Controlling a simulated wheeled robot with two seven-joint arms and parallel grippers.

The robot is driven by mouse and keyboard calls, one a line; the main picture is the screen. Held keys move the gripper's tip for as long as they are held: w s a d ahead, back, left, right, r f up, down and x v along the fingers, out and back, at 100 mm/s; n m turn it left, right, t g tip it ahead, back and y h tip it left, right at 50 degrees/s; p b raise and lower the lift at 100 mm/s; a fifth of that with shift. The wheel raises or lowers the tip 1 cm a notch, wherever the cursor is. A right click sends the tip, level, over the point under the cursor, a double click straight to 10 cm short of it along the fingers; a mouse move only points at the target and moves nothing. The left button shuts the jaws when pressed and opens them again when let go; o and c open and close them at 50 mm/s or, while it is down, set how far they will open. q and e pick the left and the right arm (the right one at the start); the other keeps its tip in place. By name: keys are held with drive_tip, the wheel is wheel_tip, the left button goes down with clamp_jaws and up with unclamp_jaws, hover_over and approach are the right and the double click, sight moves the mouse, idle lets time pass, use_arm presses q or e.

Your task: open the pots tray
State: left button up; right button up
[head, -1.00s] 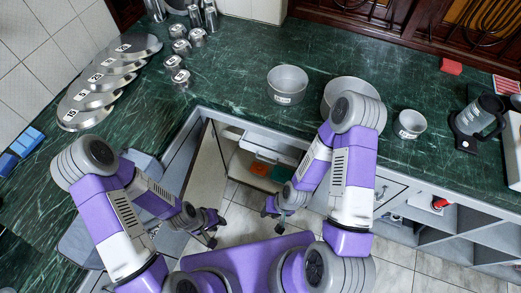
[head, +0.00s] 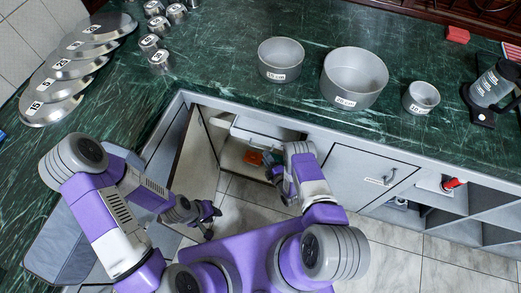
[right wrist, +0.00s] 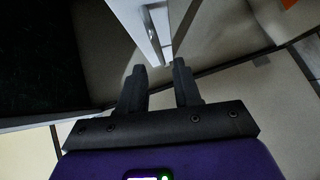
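The pots tray (head: 262,134) appears to be the white drawer inside the open cabinet under the counter, in the head view. My right gripper (head: 275,172) is low at the cabinet opening, partly hidden by its own arm. In the right wrist view, my right gripper (right wrist: 160,80) has its fingers apart, with the lower end of a white panel edge (right wrist: 143,38) close to the gap between the fingertips. I cannot tell whether they touch. My left gripper (head: 210,222) is open and empty, near the open cabinet door (head: 196,160).
Pots (head: 281,60) (head: 355,78) (head: 421,97) stand on the green counter (head: 225,50). Lids (head: 55,103) lie at the left, with several metal canisters beside them. An orange item (head: 253,157) sits inside the cabinet. Tiled floor (head: 380,255) is free at the right.

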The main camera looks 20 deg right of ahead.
drive_tip(key=b+x, duration=0.2)
drive_tip(key=x, duration=0.5)
drive_tip(key=shift+c, duration=0.5)
clamp_jaws()
